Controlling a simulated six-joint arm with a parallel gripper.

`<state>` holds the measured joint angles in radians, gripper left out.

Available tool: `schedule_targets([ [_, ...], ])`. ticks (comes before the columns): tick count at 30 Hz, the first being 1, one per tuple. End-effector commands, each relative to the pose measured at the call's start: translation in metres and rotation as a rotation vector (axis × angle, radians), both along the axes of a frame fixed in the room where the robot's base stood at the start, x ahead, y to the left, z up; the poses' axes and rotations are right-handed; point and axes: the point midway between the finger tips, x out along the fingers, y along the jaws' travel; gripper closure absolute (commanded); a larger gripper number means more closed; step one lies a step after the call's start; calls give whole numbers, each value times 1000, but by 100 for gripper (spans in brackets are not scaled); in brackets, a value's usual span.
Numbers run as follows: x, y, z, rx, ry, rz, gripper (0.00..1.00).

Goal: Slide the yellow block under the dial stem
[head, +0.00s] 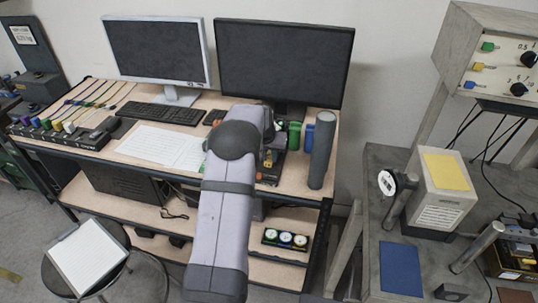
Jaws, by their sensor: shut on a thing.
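My arm reaches from the bottom centre to the right part of the desk, and its wrist covers most of my gripper (269,165). The gripper is low beside a dark fixture there. A small yellow piece, seemingly the yellow block (268,157), shows between dark parts at the gripper, and the jaws appear shut on it. Its full shape and underside are hidden. A round white dial (387,183) stands on the grey bench at the right, well apart from my gripper. I cannot make out its stem.
Green and blue round parts (295,136) and a tall grey cylinder (321,150) stand just right of my gripper. Monitors (284,60), a keyboard (162,113) and white papers (160,146) are on the desk. The bench holds a vented box (439,210) and a blue plate (400,268).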

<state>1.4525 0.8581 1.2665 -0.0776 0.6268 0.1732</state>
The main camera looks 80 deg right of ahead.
Motion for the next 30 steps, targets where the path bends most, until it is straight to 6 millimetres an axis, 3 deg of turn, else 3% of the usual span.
schedule_targets([
  [11, 0, -1, -26, 0, 0, 0, 100],
  [30, 0, -40, -23, -2, 0, 0, 100],
])
